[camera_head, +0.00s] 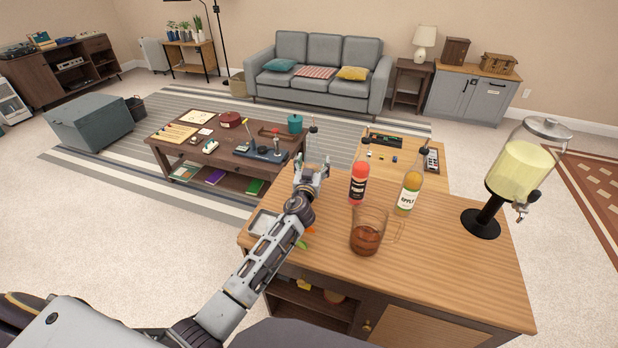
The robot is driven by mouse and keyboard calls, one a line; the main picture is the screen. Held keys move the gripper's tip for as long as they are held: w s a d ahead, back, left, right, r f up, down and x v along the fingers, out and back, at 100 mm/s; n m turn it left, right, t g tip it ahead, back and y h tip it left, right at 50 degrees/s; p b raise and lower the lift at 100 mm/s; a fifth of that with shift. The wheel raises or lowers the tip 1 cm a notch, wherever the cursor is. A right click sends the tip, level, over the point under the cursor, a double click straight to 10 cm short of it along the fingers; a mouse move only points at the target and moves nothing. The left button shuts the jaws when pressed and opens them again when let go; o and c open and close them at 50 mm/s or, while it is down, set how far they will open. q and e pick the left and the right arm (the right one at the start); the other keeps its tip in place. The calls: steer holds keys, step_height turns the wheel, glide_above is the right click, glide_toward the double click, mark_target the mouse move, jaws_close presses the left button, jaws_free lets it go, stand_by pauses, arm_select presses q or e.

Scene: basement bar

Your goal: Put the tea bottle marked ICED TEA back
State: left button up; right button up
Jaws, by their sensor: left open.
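No label reading ICED TEA can be read in this view. A dark pour spout (313,128) shows just above my left gripper, and it looks like the top of a bottle. The rest of that bottle is hidden behind the gripper or too small to make out. My left gripper (313,163) is open over the far left part of the wooden counter (455,258), its fingers pointing away from me. I cannot tell whether it touches the bottle. My right gripper is not in view.
A red bottle (358,184) and a yellow bottle marked APPLE (409,192) stand right of the gripper. A glass pitcher (366,236) with brown liquid stands nearer. A drink dispenser (514,172) is at the right. A small tray (262,224) lies at the counter's left edge. The front right counter is clear.

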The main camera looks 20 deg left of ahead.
arm_select(q)
steer(key=s+d+b, duration=0.1)
steer(key=s, duration=1)
steer(key=shift+s+d, duration=0.25)
steer(key=shift+s, duration=0.15)
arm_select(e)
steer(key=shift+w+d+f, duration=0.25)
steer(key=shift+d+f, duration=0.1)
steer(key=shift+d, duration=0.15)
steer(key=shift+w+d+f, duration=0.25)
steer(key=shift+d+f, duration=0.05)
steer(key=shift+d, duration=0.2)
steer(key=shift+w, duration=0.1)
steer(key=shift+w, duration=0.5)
